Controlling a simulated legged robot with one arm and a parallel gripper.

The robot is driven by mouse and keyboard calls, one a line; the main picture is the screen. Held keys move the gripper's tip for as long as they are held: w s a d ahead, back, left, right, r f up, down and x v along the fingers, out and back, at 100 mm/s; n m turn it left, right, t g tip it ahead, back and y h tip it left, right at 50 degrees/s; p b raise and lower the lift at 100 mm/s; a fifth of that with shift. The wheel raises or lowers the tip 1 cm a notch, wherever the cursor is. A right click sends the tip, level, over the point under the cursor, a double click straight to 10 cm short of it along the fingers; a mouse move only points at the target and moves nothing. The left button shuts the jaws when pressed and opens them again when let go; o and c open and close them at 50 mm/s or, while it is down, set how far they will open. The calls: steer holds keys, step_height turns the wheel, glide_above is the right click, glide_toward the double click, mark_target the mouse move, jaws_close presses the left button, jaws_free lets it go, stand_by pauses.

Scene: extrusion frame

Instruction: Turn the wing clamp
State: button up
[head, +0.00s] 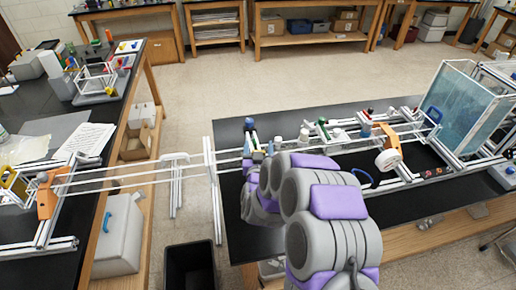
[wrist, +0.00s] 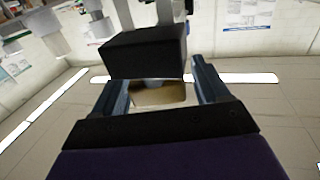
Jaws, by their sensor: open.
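My gripper (wrist: 157,75) shows in the wrist view with its two dark blue-grey fingers spread apart. A black block (wrist: 143,50) stands between and beyond the fingers; I cannot tell whether they touch it. In the head view my grey and purple arm covers the gripper and part of the extrusion frame (head: 209,180). Small blue and green fittings (head: 250,127) stand on the frame just beyond my arm. I cannot make out for certain which part is the wing clamp.
A black bench (head: 275,120) carries the rails, with a clear water tank (head: 465,105) at right. Rails span the gap to the left bench (head: 100,120). A dark bin (head: 190,267) stands on the floor between the benches. The floor beyond is clear.

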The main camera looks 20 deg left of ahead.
steer(key=c, duration=1)
steer(key=shift+o, duration=0.2)
steer(key=shift+s+m+h, duration=0.1)
steer(key=shift+m+h, duration=0.2)
steer(key=shift+h, duration=0.2)
steer(key=shift+m+t+h+p, duration=0.3)
steer(key=shift+m+h+p, duration=0.35)
steer(key=shift+h, duration=0.25)
steer(key=m+h, duration=0.2)
steer(key=h, duration=0.1)
steer(key=shift+d+h+p, duration=0.1)
steer(key=shift+h+p, duration=0.3)
steer(key=m+h, duration=0.2)
steer(key=h, duration=0.1)
steer(key=m+h, duration=0.1)
steer(key=h, duration=0.1)
steer(key=shift+d+m+g, duration=0.35)
steer(key=shift+g, duration=0.05)
steer(key=shift+d+m+g+h+b, duration=0.1)
steer(key=shift+m+g+h+b, duration=0.4)
steer(key=shift+h, duration=0.4)
steer(key=shift+d+m+h, duration=0.1)
steer(key=shift+m+h, duration=0.3)
steer(key=shift+h, duration=0.1)
